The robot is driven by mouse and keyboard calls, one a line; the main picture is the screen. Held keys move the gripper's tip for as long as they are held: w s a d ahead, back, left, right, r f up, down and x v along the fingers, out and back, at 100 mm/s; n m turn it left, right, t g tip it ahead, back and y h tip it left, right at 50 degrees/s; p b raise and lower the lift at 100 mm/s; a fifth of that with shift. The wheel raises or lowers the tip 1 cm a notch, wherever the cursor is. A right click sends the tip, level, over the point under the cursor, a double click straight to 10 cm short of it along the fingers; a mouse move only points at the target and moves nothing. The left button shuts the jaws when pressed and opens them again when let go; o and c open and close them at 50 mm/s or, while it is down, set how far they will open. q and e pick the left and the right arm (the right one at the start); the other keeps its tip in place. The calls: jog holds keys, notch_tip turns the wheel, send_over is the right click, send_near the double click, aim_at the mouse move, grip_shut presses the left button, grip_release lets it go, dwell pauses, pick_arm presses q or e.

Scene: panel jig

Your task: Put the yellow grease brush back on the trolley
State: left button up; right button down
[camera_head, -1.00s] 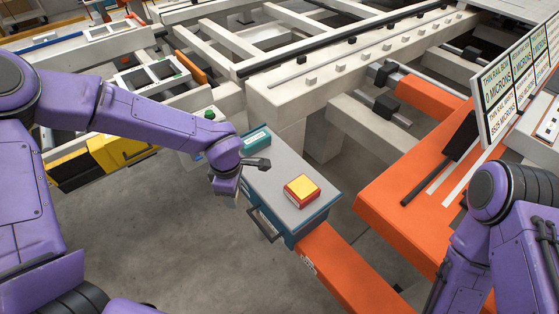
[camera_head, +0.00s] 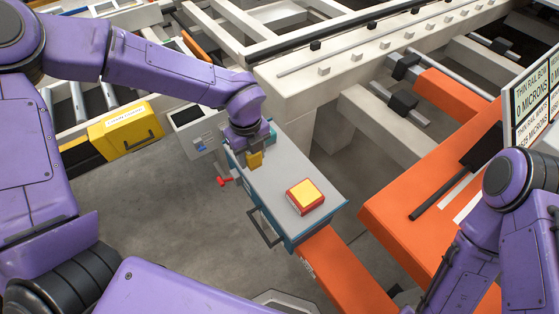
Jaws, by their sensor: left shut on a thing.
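The trolley (camera_head: 275,190) is a teal cabinet with a grey top and a dark handle on its front. My left gripper (camera_head: 251,147) points down over the far left end of this top. It is shut on a small yellow thing, the yellow grease brush (camera_head: 255,160), which shows just below the fingers. I cannot tell whether the brush touches the top. The fingers are mostly hidden by my wrist. My right arm is at the right edge, but its gripper is out of view.
A yellow and red box (camera_head: 304,196) lies on the trolley's near right part. A teal box (camera_head: 272,138) is partly hidden behind my left gripper. A red handle (camera_head: 224,181) sticks out left of the trolley. An orange beam (camera_head: 345,275) runs beside it. The top's middle is clear.

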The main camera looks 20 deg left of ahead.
pick_arm(q)
jog(key=p, duration=0.2)
send_over(279, 169)
jog(key=f, duration=0.6)
jog(key=shift+s+a, duration=0.35)
jog(key=f, duration=0.1)
jog(key=f+p, duration=0.2)
jog(key=f, duration=0.1)
jog(key=shift+w+d+f, duration=0.1)
jog(key=shift+w+d, duration=0.25)
jog(key=shift+w, duration=0.05)
jog(key=shift+w+f, duration=0.1)
jog(key=shift+f, duration=0.3)
jog(key=o, duration=1)
